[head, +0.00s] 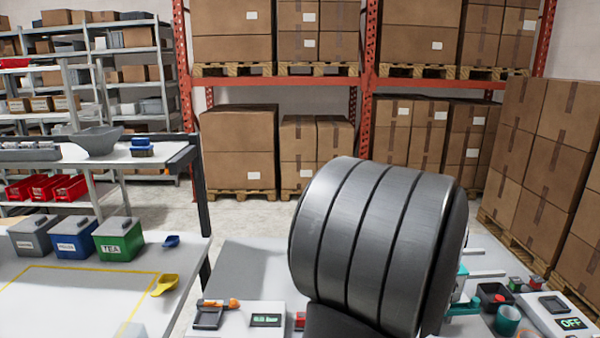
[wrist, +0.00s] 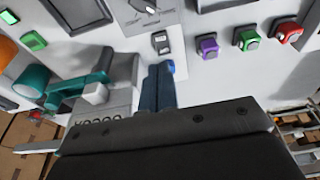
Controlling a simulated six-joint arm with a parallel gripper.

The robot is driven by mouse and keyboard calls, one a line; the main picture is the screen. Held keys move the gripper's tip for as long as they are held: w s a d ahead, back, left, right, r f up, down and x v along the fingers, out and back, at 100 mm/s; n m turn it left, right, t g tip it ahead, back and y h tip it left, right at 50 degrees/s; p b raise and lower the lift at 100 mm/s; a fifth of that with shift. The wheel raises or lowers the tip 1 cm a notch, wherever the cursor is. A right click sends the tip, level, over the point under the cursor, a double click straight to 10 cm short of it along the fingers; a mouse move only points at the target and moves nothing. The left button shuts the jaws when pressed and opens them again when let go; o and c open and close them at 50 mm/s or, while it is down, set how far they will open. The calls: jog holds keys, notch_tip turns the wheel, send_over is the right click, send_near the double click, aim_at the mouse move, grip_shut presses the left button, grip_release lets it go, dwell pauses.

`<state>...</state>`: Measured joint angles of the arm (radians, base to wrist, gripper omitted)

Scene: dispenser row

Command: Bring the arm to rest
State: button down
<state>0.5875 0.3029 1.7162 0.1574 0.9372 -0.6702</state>
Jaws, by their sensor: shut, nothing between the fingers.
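My gripper (wrist: 160,70) shows in the wrist view as two dark blue-grey fingers side by side, shut with nothing between them. The fingertips are just below a small grey rocker switch (wrist: 161,42) on a pale panel (wrist: 120,45). Whether they touch the panel, I cannot tell. In the head view my large grey arm link fills the centre and right of centre, and hides the gripper.
Purple (wrist: 208,47), green (wrist: 246,39) and red (wrist: 288,31) buttons lie right of the fingers. A teal handle (wrist: 75,85) stands close on the left. In the head view, grey (head: 38,236), blue (head: 75,239) and green (head: 118,239) bins stand on the left table.

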notch_tip(320, 180, up, 4)
jog(key=s, duration=0.2)
jog(key=w+f, duration=0.1)
jog(key=f, duration=0.1)
jog(key=w+f, duration=0.2)
jog(key=f, duration=0.1)
jog(key=w+f, duration=0.1)
jog(key=f, duration=0.2)
jog(key=shift+w+f, duration=0.25)
jog(key=v, duration=1)
jog(key=w+d+r+n+g+h, duration=0.15)
jog(key=w+d+r+n, duration=0.4)
jog(key=n, duration=0.95)
jog(key=a+f+n+g+y, duration=0.1)
jog(key=a+f+n+g, duration=0.1)
jog(key=a+f+n, duration=0.1)
jog(key=shift+w+a+f+g, duration=0.4)
jog(key=shift+a+f, duration=0.45)
jog(key=shift+a, duration=0.4)
jog(key=shift+y, duration=0.25)
